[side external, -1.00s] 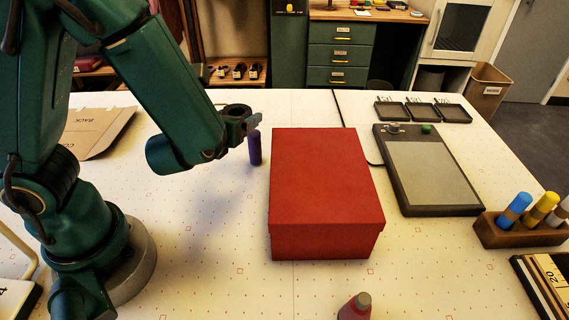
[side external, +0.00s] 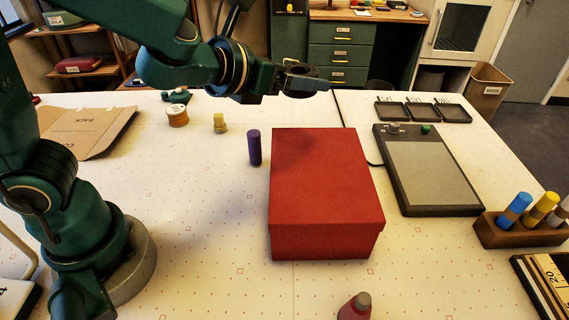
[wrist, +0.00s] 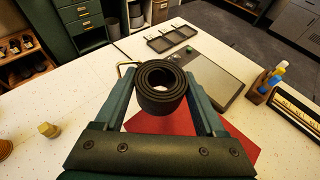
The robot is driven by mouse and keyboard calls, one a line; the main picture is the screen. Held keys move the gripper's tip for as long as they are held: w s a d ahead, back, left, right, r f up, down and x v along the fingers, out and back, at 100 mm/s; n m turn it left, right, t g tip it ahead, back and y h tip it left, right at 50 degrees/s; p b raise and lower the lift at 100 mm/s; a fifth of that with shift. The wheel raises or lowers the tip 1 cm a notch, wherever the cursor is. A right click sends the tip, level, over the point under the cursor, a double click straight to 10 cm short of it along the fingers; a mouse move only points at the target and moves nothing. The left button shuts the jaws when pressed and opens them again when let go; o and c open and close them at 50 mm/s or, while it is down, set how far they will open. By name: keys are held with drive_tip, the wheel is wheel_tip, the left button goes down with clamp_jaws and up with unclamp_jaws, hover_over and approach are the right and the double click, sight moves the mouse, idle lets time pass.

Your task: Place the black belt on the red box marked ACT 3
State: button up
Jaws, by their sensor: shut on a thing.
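The black belt (wrist: 160,84) is a rolled coil held between the two fingers of my gripper (wrist: 163,92) in the wrist view. In the side external view my gripper (side external: 303,78) is raised above the far end of the red box, with the dark belt (side external: 302,70) at its tip. The red box (side external: 325,180) stands closed on the table, and its top is bare. In the wrist view the red box (wrist: 228,150) shows partly below and behind the gripper. No ACT 3 marking is visible on the faces shown.
A purple cylinder (side external: 254,148) stands just left of the box. A grey tablet-like board (side external: 432,175) lies to the right, with small black trays (side external: 422,111) behind it. A wooden holder (side external: 520,229) with several markers is at the right. A red bottle (side external: 355,307) stands in front.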

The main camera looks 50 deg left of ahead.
hover_over(340, 159)
wheel_tip(340, 159, down, 5)
drive_tip(key=shift+f, duration=2.2)
drive_tip(key=o, duration=1.5)
drive_tip(key=shift+f, duration=0.1)
